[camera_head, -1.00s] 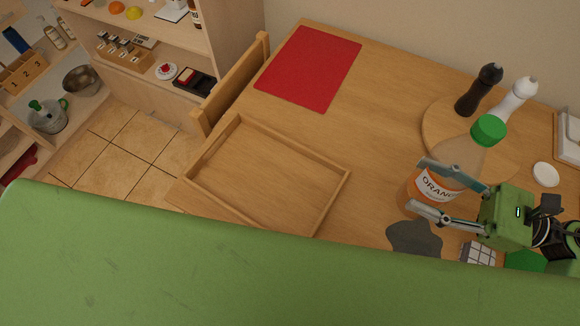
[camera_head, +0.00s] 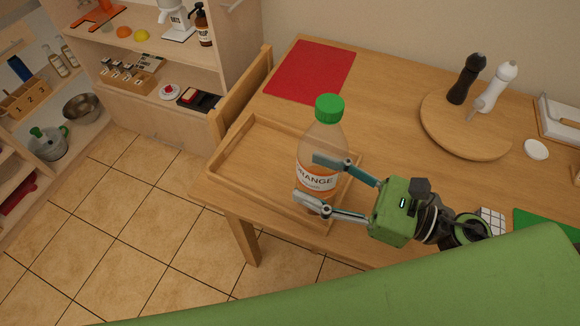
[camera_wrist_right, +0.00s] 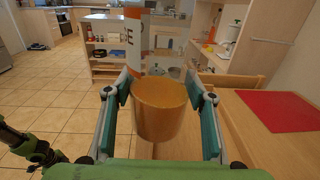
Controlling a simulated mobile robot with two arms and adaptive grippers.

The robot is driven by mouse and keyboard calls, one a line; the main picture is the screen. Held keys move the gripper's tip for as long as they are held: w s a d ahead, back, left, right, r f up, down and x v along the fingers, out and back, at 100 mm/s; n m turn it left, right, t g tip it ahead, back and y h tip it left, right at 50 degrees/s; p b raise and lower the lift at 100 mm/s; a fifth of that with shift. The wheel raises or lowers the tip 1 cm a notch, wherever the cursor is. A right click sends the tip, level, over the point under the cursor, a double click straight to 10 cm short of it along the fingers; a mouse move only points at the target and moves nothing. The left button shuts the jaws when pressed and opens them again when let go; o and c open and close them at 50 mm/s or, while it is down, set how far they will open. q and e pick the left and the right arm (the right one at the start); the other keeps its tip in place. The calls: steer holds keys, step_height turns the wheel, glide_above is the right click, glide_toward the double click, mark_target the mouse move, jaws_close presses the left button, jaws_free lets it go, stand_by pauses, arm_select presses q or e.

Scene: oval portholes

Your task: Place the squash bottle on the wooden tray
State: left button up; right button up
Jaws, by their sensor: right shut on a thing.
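The squash bottle (camera_head: 320,140) has a green cap and an orange label. My right gripper (camera_head: 322,180) is shut on its lower part, and the bottle looks upright. In the head view it overlaps the right part of the wooden tray (camera_head: 228,185); whether its base touches the tray I cannot tell. In the right wrist view the bottle (camera_wrist_right: 159,105) sits between the two fingers of my right gripper (camera_wrist_right: 160,105). The tray is a shallow rectangle with a low rim at the table's left end.
A red mat (camera_head: 312,71) lies behind the tray. A round board (camera_head: 440,133) with a dark mill (camera_head: 467,80) and a white mill (camera_head: 497,88) stands at the right. A chair back (camera_head: 240,95) is close to the tray's left. The table between tray and board is clear.

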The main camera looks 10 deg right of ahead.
steer(key=w+f, duration=0.3)
steer(key=w, duration=0.1)
steer(key=w+d+f, duration=0.1)
steer(key=w+f, duration=0.7)
steer(key=shift+d+f+p, duration=0.2)
steer(key=shift+d+p, duration=0.15)
steer(key=shift+d, duration=0.05)
steer(key=shift+f, duration=0.3)
arm_select(q)
steer(key=shift+s+r, duration=0.15)
steer(key=shift+r, duration=0.35)
arm_select(e)
steer(key=shift+f, duration=0.15)
steer(key=o, duration=1.3)
arm_select(q)
steer(key=shift+f, duration=0.15)
arm_select(e)
steer(key=shift+o, duration=0.2)
